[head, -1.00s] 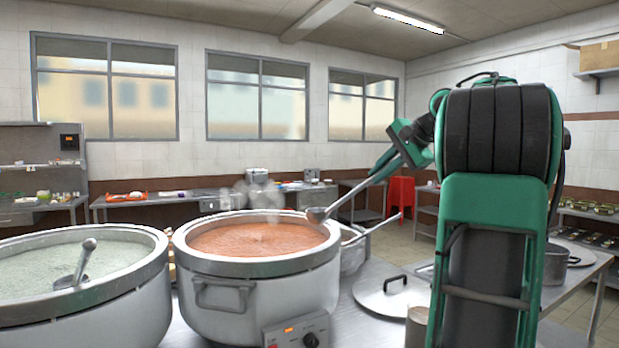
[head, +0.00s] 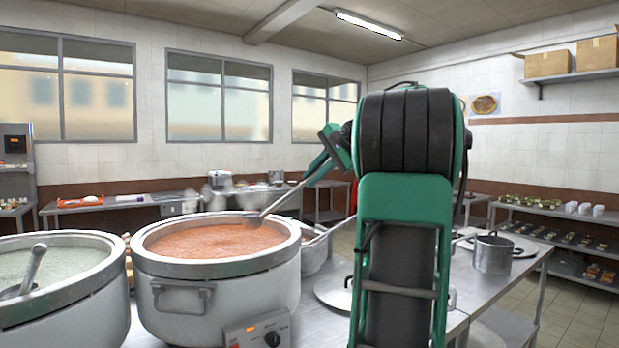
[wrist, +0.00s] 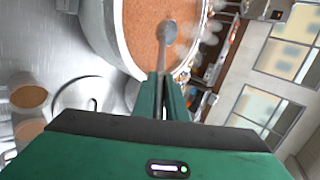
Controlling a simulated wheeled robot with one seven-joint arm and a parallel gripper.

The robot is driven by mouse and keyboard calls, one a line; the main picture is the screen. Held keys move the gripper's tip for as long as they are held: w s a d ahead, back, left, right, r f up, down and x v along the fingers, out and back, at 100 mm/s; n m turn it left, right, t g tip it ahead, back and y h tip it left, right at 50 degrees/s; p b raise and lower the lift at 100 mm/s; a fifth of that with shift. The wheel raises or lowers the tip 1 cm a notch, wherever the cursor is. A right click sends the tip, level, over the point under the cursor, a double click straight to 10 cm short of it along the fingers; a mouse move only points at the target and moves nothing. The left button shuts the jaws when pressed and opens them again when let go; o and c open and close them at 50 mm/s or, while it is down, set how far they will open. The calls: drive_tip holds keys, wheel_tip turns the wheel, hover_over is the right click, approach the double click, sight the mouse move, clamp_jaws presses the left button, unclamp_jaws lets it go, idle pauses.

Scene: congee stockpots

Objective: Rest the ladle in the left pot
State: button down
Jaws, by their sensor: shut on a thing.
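My gripper (head: 326,168) is shut on the handle of a grey metal ladle (head: 285,197), above and right of the pot with orange-red congee (head: 180,310). The ladle slants down to the left. Its bowl shows over the orange-red congee near the right rim; I cannot tell whether it touches the surface. In the wrist view the ladle (wrist: 168,33) runs forward from the closed fingers (wrist: 163,85), its bowl over the congee. Left of that pot stands a pot of pale green congee (head: 80,310), partly cut off, with another ladle (head: 33,268) leaning in it.
A control box (head: 258,333) is on the front of the orange-red congee's pot. A small pot (head: 492,254) stands at the table's right. Shelves (head: 560,235) line the right wall.

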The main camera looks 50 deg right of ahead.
wheel_tip(320, 180, down, 10)
drive_tip(key=shift+r, duration=0.25)
idle(0.5)
drive_tip(key=shift+s+f, duration=0.1)
drive_tip(key=shift+f, duration=0.15)
idle(1.0)
drive_tip(key=c, duration=1.7)
unclamp_jaws()
drive_tip(key=v, duration=1)
drive_tip(key=shift+s+a+r, duration=0.1)
drive_tip(key=shift+s+r, duration=0.15)
